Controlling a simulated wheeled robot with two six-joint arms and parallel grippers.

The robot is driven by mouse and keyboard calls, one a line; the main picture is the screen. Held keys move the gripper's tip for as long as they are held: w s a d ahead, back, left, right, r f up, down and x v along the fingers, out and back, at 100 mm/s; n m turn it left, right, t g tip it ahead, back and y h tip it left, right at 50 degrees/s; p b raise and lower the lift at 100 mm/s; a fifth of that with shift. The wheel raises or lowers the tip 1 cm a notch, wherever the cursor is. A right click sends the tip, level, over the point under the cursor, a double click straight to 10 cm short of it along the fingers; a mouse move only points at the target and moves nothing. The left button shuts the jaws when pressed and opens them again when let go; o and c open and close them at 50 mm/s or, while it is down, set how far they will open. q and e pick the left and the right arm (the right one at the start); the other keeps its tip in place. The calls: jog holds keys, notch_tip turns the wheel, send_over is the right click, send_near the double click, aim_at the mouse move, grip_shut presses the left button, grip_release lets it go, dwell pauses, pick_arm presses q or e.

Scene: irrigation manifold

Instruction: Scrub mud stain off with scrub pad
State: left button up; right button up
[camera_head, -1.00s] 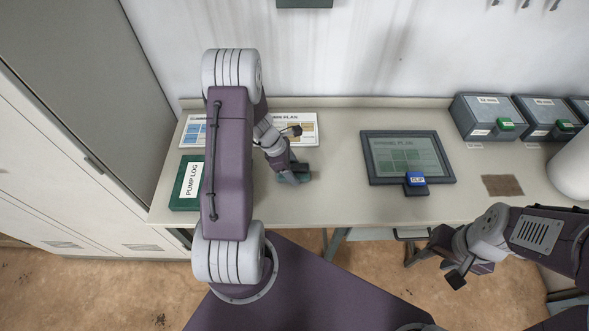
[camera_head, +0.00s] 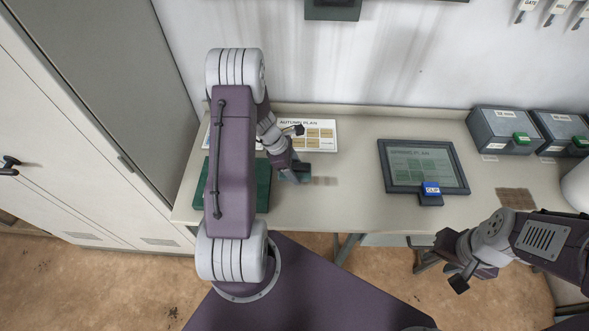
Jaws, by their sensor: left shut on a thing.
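My left gripper (camera_head: 297,176) points down at the tabletop, shut on a small teal pad, which I take as the scrub pad (camera_head: 303,177). The gripper hides most of the pad, and I cannot tell whether it touches the table. A faint brown stain patch (camera_head: 325,181) lies on the table just right of the pad. A darker brown mud stain (camera_head: 515,198) lies farther right, in front of the grey boxes.
An "Autumn Plan" sheet (camera_head: 317,134) lies behind the left gripper. Grey boxes (camera_head: 497,130) stand back right. Table between stain patch and board is clear.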

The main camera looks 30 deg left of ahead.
aim_at(298, 166)
pick_arm(q)
jog(key=shift+r+p, duration=0.35)
jog(key=shift+r, duration=0.35)
notch_tip(298, 166, up, 2)
jog(key=shift+a+r+p, duration=0.1)
jog(key=shift+p, duration=0.95)
jog(key=shift+r+p, duration=0.45)
